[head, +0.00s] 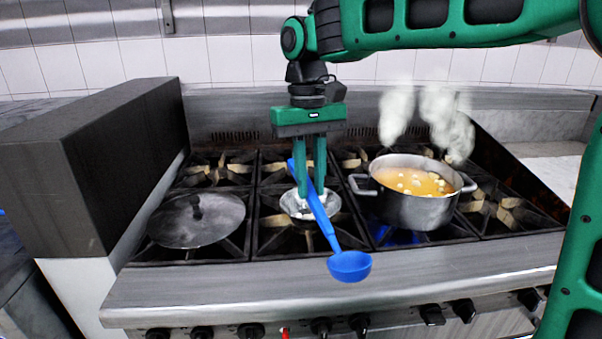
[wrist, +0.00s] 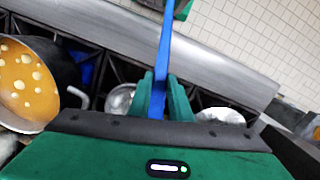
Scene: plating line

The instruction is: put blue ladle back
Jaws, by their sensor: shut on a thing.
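The blue ladle (head: 349,266) is in my gripper (head: 307,198), with its bowl hanging toward the front edge of the stove in the head view. My gripper is shut on the ladle's handle. In the wrist view the handle (wrist: 165,50) runs up between the green fingers (wrist: 160,100). A small metal dish (head: 291,205) sits on the stove behind the fingers and ladle. It also shows in the wrist view (wrist: 118,100). I cannot tell whether the ladle touches the dish.
A steaming pot of orange soup (head: 408,208) stands at right over a blue flame. A metal lid (head: 190,225) lies on the left burners. A dark tall block (head: 100,165) stands left of the stove. The front ledge (head: 200,290) is clear.

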